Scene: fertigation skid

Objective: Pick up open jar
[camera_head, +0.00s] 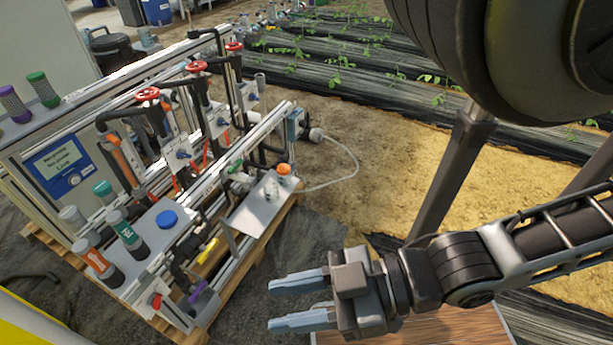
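My gripper (270,306) is open and empty, with its two pale fingers pointing left, in front of the skid. No jar is plainly recognisable as open. A small container with an orange top (284,170) stands upright on the metal shelf (252,208) at the skid's right end; I cannot tell whether the orange part is a lid. My gripper is below and apart from it in the picture. A pale shape (322,304) shows between my fingers near a wooden surface (420,332); it is mostly hidden and I cannot tell what it is.
The pipe skid carries red valve wheels (147,94), capped bottles (128,233) and a blue lid (167,219). A white cable (345,160) runs over the soil on its right. Bare ground lies between skid and gripper. Planted rows (340,75) are behind.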

